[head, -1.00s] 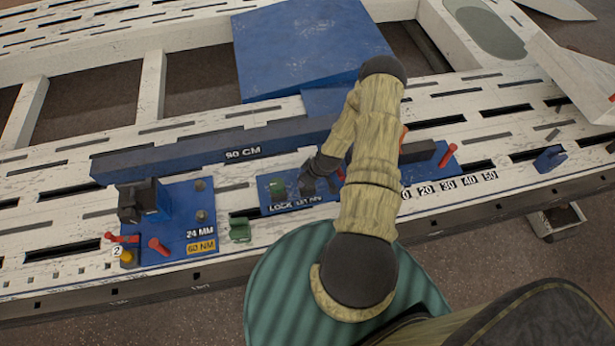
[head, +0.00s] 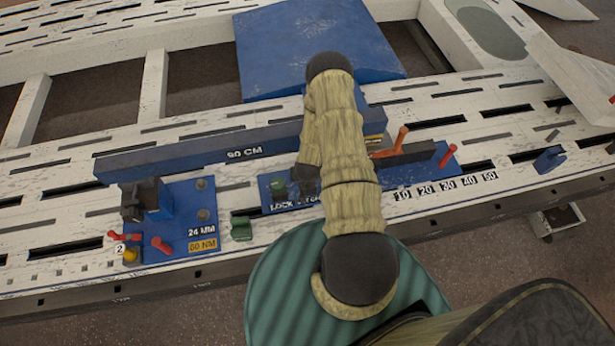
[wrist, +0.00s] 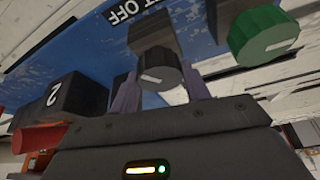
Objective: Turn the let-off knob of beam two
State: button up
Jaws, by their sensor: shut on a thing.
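In the wrist view the dark grey let-off knob (wrist: 160,72), with a pale line on its face, sits between the two fingers of my gripper (wrist: 158,92). The gripper is shut on it. Upside-down "OFF" lettering shows on the blue panel (wrist: 85,45) behind. A block marked "2" (wrist: 52,97) stands to the left, and a green knob (wrist: 262,35) to the right. In the head view my arm hides the let-off knob and most of my gripper. The blue panel (head: 268,207) and green knob (head: 278,188) show just left of the arm.
A long blue bar marked "90 CM" (head: 200,158) lies behind the panel. An orange lever (head: 390,148) and a red lever (head: 447,153) stand to the right, above a 10-to-50 scale (head: 445,186). A blue plate marked "24 MM" (head: 190,210) is at left.

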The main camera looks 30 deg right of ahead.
jog(key=m+g, duration=0.1)
jog(key=m, duration=0.2)
jog(key=m+h, duration=0.1)
jog(key=m, duration=0.2)
jog(key=shift+w+a+m+g+h, duration=0.15)
jog(key=shift+m+g+h, duration=0.15)
jog(key=shift+g, duration=0.1)
jog(key=o, duration=1)
jog(key=shift+r, duration=0.1)
jog(key=p+v, duration=0.1)
jog(key=v, duration=1.6)
jog(key=shift+a, duration=0.2)
